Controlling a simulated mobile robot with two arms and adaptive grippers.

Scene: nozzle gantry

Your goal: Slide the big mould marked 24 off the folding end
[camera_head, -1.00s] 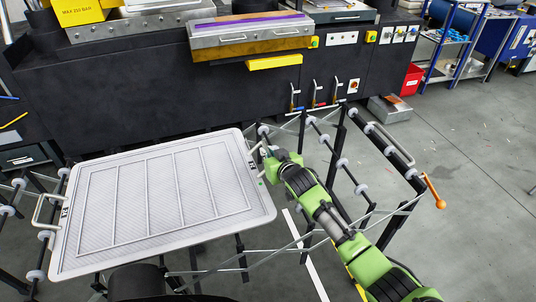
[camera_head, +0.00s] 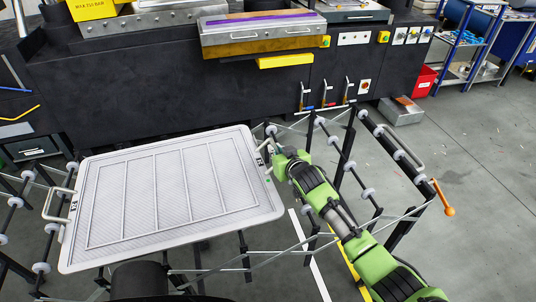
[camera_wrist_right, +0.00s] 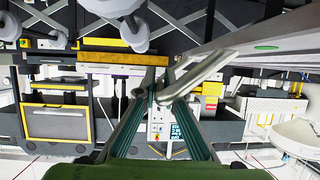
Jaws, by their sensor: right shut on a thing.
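The big mould (camera_head: 112,232), a pale grey ribbed tray with a rounded rim, lies flat on the roller frame in the head view. Small dark marks, too small to read, sit at its left and right ends. My right gripper (camera_head: 274,158) is at the mould's right end, shut on its handle. In the right wrist view the pale bar handle (camera_wrist_right: 196,75) passes between the fingers (camera_wrist_right: 163,100), with the mould's rim (camera_wrist_right: 262,45) at upper right. My left gripper is not in view. The frame's right part, with an orange lever (camera_head: 447,197), bears no mould.
A dark machine bench (camera_head: 180,90) with coloured levers (camera_head: 324,95) runs behind the frame. Small rollers (camera_head: 368,194) line the frame's right part, which has its own pale handle (camera_head: 405,150). A red bin (camera_head: 425,82) and grey box (camera_head: 401,110) stand behind; open floor lies right.

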